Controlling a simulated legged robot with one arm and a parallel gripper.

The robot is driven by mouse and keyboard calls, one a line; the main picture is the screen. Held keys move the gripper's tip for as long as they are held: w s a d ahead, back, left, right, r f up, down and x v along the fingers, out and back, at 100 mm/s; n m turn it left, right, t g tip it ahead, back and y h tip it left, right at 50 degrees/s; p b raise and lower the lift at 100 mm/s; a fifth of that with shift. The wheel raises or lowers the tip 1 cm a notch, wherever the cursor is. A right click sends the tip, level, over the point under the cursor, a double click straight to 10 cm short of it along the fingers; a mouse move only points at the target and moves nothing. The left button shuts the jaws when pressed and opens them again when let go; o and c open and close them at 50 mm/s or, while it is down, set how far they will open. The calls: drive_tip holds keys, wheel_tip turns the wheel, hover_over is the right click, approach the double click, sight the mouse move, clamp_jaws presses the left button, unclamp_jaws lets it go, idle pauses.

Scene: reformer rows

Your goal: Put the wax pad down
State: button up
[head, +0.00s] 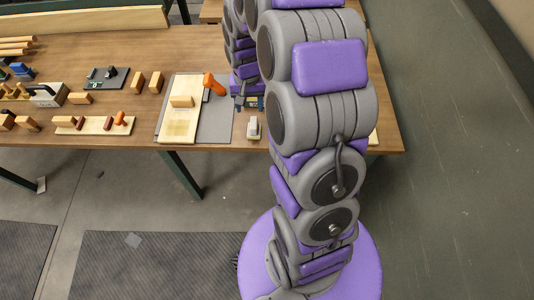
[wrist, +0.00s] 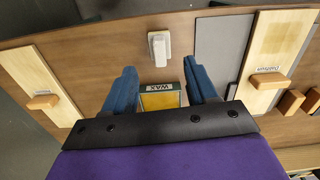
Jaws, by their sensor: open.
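A small box labelled WAX (wrist: 160,97), with a green rim and a yellow face, lies on the wooden bench between my gripper's fingers in the wrist view. I take it to be the wax pad. My gripper (wrist: 159,68) is open, with one blue finger on each side of the box and gaps showing beside it. The box's near end is hidden by my gripper's dark palm plate. In the head view my gripper (head: 249,100) is low over the bench, and the box is mostly hidden there.
A pale grey block (wrist: 158,47) lies just beyond the fingertips; the head view shows it near the bench's front edge (head: 253,128). Several wooden blocks and tools fill the bench's left side.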

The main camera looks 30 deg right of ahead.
drive_tip(key=s+a+r+n, duration=0.2)
drive_tip(key=s+a+r, duration=0.1)
drive_tip(key=s, duration=0.7)
drive_tip(key=s+a+r+n+g, duration=0.1)
drive_tip(key=s+a+r, duration=0.3)
drive_tip(key=s, duration=0.5)
drive_tip(key=s+a+r+n, duration=0.3)
drive_tip(key=s+r, duration=0.3)
drive_tip(key=s, duration=0.4)
drive_tip(key=shift+s+a+r+g, duration=0.15)
drive_tip(key=shift+s+a+g, duration=0.2)
drive_tip(key=shift+a, duration=0.3)
drive_tip(key=shift+d, duration=0.1)
